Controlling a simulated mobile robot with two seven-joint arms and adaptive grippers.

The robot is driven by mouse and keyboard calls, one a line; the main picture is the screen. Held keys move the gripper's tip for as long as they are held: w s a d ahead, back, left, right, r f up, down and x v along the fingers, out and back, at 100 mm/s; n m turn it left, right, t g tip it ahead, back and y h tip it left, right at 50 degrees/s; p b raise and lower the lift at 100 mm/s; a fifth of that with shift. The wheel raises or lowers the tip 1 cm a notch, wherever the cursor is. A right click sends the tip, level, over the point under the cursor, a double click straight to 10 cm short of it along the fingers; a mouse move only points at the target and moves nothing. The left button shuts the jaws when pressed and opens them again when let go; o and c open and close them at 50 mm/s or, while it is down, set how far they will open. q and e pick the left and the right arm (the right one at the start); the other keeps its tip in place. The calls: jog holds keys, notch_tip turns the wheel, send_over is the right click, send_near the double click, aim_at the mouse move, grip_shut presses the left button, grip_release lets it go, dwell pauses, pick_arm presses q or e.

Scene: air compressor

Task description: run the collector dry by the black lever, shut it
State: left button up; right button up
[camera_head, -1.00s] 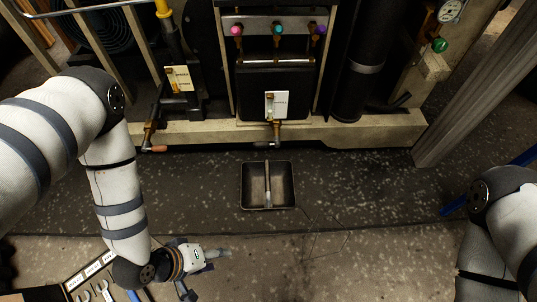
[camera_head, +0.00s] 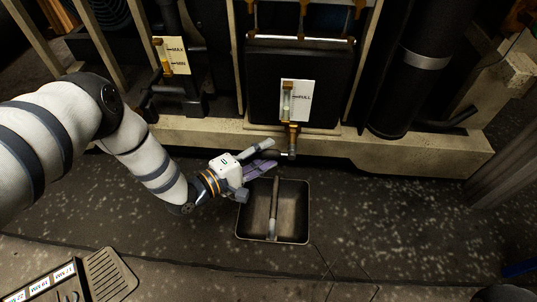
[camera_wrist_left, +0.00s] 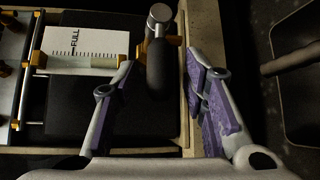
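The black collector (camera_head: 262,80) has a white FULL card with a sight glass (camera_head: 287,100) on its front. A brass drain valve (camera_head: 292,140) is below it. In the left wrist view the black lever (camera_wrist_left: 160,70) hangs from a silver-ended fitting. My left gripper (camera_head: 272,154) is open at the valve, left of its outlet. In the wrist view its purple-padded fingers (camera_wrist_left: 160,78) lie on either side of the lever, with gaps visible. The lever is mostly hidden by the gripper in the head view. My right gripper is out of view.
A pale frame beam (camera_head: 400,158) runs behind the gripper. A labelled tool tray (camera_head: 60,285) is at bottom left. Floor right of the pan is clear.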

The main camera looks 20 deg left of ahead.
pick_arm(q)
jog(key=shift+w+d, duration=0.3)
jog(key=shift+w, duration=0.2)
grip_shut()
